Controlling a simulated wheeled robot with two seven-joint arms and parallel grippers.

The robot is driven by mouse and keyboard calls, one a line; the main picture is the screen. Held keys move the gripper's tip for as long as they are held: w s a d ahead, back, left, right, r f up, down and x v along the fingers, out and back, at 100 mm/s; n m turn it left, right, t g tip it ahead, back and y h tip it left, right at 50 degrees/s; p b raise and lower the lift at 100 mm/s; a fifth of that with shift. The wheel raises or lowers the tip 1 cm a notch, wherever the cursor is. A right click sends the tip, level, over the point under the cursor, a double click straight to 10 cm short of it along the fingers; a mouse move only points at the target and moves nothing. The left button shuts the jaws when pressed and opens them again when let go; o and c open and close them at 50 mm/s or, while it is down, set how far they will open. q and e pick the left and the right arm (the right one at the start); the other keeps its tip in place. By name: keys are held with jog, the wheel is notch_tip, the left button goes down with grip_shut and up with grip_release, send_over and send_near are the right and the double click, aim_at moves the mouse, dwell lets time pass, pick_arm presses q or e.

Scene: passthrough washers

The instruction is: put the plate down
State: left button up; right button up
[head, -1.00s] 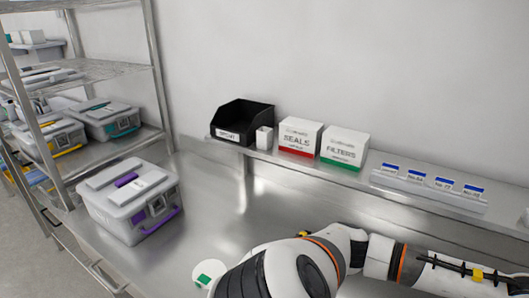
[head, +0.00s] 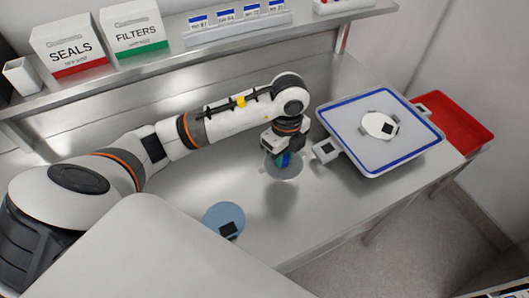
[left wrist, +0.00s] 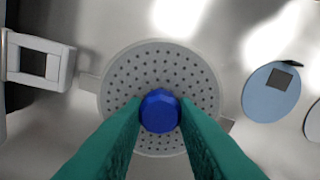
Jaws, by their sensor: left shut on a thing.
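The plate (head: 272,168) is a round grey disc full of small holes, with two side tabs and a blue faceted knob (left wrist: 160,110) at its middle. In the left wrist view the plate (left wrist: 120,85) lies below the teal fingers. My left gripper (head: 283,159) points down and is shut on the knob, one finger on each side. The plate is level and low over the steel counter (head: 330,210); I cannot tell whether it touches. My right gripper is not in view.
A white tray with a blue rim (head: 383,93) stands right of the plate, its handle (head: 325,151) close by, a pale disc on it. A red bin (head: 450,125) is beyond. A blue disc (head: 224,216) lies nearer. A shelf with SEALS (head: 68,45) and FILTERS (head: 132,28) boxes runs behind.

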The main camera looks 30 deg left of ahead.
aim_at(280, 174)
pick_arm(q)
jog(key=f, duration=0.4)
jog(key=shift+s+a+f+p, duration=0.1)
jog(key=shift+s+a+p, duration=0.1)
jog(key=shift+p, duration=0.2)
notch_tip(280, 174, down, 4)
jog(key=shift+d+r+p, duration=0.1)
jog(key=shift+p, duration=0.3)
jog(key=shift+f, duration=0.25)
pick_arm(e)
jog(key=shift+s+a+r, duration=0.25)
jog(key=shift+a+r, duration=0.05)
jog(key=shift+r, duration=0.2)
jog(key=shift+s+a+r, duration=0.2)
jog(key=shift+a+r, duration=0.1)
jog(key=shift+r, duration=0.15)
pick_arm(q)
jog(key=o, duration=0.6)
jog(key=shift+f, duration=0.15)
jog(key=shift+c, duration=0.2)
jog(key=o, duration=0.4)
jog(key=shift+o, duration=0.2)
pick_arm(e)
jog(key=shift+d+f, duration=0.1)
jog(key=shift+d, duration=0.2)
